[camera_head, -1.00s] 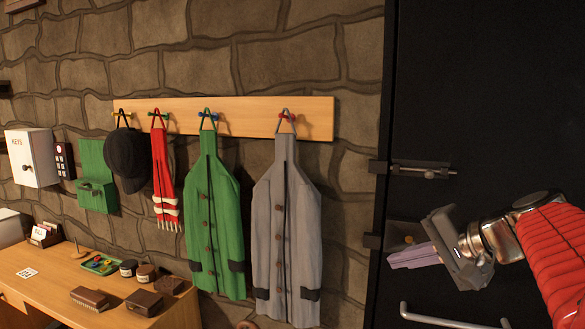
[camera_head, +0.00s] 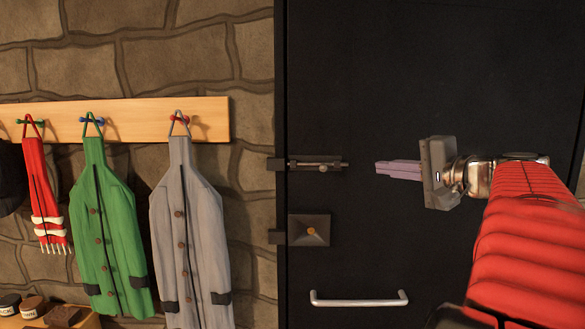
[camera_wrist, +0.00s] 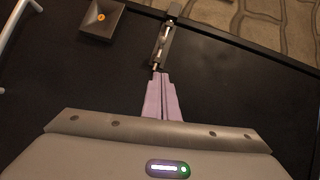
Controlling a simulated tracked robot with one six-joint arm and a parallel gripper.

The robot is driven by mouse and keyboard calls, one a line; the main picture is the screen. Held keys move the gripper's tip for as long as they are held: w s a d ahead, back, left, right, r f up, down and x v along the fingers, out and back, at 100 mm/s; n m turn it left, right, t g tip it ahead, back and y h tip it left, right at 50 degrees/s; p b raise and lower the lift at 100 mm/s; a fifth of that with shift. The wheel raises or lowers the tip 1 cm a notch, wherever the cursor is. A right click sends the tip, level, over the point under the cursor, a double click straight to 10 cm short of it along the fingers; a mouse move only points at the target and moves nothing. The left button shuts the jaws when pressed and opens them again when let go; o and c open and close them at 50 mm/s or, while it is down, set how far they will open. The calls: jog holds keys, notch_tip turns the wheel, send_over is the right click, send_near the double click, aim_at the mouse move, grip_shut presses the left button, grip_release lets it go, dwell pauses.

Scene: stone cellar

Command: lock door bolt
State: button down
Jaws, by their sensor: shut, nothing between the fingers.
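The door bolt (camera_head: 318,164) is a dark metal plate with a thin pale rod, lying level across the left edge of the black door (camera_head: 400,80). My gripper (camera_head: 380,167) is at about the bolt's height, to its right, with its pale purple fingers pointing left at it. The fingers are together and empty. In the wrist view the bolt (camera_wrist: 163,42) lies straight ahead of my fingertips (camera_wrist: 160,76), its near end close to them in the picture. I cannot tell whether they touch, or how far the rod reaches into the frame-side piece (camera_head: 272,164).
A square lock box with a brass centre (camera_head: 311,231) is below the bolt, and a metal bar handle (camera_head: 358,301) is lower. Coats (camera_head: 188,230) hang on a wooden peg rail (camera_head: 150,119) on the stone wall to the left. The door surface around my gripper is clear.

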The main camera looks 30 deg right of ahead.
jog(key=shift+w, duration=0.1)
send_near(346, 166)
jog(key=w+a, duration=0.3)
jog(key=shift+w+a+f, duration=0.1)
jog(key=shift+w+a, duration=1.25)
jog(key=shift+a, duration=0.1)
